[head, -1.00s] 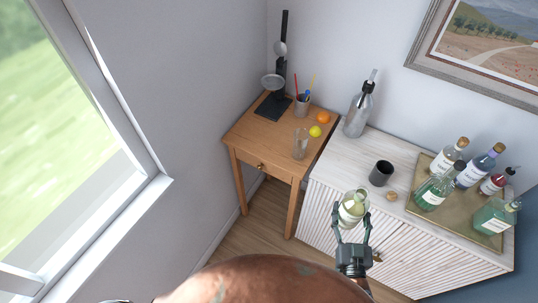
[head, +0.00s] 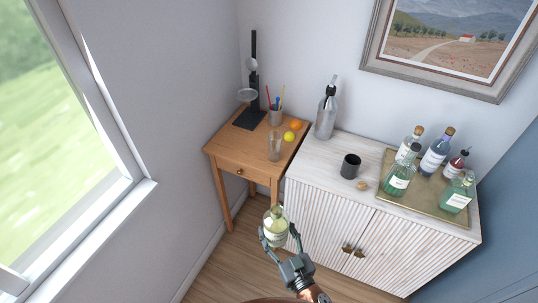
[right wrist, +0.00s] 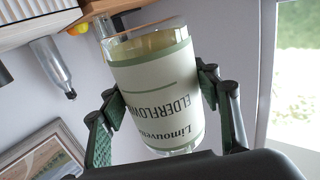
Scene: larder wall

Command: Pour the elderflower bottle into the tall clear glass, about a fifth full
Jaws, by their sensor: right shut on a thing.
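The elderflower bottle (head: 275,225), clear with a pale label and yellowish liquid, is held in my right gripper (head: 280,238), in front of the cabinet and clear of both furniture tops. In the right wrist view the bottle (right wrist: 155,95) sits between both fingers, its "ELDERFLOW…" label upside down in the picture; its neck is hidden. The tall clear glass (head: 274,147) stands upright on the wooden table (head: 225,145), near its front right, and looks empty. It is beyond my right gripper and apart from the bottle. My left gripper is not in view.
A yellow lemon (head: 289,136), an orange (head: 295,125), a cup of stirrers (head: 275,117) and a black stand (head: 249,120) are near the glass. The white cabinet (head: 325,170) holds a siphon (head: 326,115), dark cup (head: 350,166), stopper (head: 361,186) and tray (head: 425,205) of several bottles.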

